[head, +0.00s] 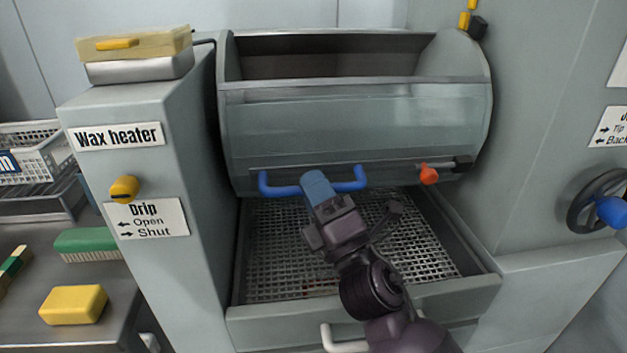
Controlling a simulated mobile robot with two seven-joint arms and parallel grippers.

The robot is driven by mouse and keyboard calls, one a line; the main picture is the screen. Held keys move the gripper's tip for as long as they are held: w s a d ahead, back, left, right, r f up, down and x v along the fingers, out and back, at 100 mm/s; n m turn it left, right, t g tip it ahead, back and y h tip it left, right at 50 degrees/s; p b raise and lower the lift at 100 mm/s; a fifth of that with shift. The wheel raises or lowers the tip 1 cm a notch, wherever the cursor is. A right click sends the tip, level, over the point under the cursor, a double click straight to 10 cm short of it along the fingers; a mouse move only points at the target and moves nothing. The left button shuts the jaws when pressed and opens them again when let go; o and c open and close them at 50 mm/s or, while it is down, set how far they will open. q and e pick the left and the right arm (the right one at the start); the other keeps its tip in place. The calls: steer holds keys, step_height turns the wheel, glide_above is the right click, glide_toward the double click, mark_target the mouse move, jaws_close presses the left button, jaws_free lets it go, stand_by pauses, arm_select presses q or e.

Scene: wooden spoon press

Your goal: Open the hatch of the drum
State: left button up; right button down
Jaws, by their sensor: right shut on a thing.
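The grey drum (235,150) sits in the middle of the machine. Its curved hatch (400,115) has a clear window strip and a blue bar handle (352,186) along its lower edge. Above the hatch, a wide dark opening shows in the upper part of the drum. My right gripper (317,186) is shut on the middle of the blue handle and hides that part of it. A red-orange knob (428,174) on a dark latch sits right of the handle. My left gripper is not in view.
Below the drum is a mesh-bottomed drawer (270,240) with a pale handle (343,343). The wax heater cabinet (85,105) with a yellow knob (124,189) stands at left. A handwheel (590,190) is at right. A yellow block (73,304) and green brush (85,240) lie at lower left.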

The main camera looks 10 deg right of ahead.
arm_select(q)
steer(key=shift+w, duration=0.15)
arm_select(e)
steer(key=shift+f, duration=0.2)
steer(key=c, duration=1.4)
jaws_free()
steer(key=shift+w, duration=0.1)
steer(key=shift+s+d+f, duration=0.15)
steer(key=shift+s+f, duration=0.1)
steer(key=b+v, duration=0.1)
steer(key=v, duration=0.9)
steer(key=shift+s, duration=0.1)
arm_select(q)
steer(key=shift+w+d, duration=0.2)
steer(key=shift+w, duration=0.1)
